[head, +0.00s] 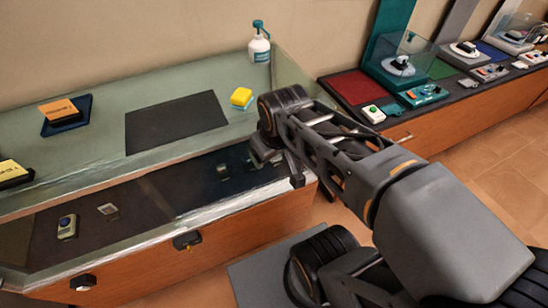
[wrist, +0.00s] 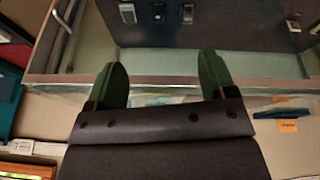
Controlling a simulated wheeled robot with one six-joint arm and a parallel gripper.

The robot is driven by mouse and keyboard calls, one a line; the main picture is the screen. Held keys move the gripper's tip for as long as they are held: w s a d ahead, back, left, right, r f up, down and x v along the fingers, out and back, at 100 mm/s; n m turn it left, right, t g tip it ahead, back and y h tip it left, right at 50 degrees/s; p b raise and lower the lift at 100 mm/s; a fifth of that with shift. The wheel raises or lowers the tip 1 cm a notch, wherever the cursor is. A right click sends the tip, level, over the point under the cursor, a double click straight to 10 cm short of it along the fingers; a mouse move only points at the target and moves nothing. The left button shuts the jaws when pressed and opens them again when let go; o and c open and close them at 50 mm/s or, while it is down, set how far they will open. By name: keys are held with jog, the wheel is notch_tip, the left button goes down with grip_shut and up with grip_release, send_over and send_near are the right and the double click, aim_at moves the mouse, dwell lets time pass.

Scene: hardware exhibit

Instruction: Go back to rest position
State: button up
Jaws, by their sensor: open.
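My arm reaches across the right part of the head view, and my gripper (head: 279,168) is over the front right part of the glass display counter (head: 60,218). In the wrist view my gripper (wrist: 161,80) shows two green-padded fingers spread wide apart. Nothing is between them. The gripper looks empty and holds no object. My forearm hides part of the counter's right end in the head view.
Small devices (head: 67,227) lie inside the case. A second exhibit counter (head: 420,130) stands right; tiled floor (head: 500,175) is open there.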

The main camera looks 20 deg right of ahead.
jog(key=shift+s+f+m, duration=0.7)
jog(key=shift+f+m, duration=0.05)
jog(key=shift+m, duration=0.35)
dwell(0.6)
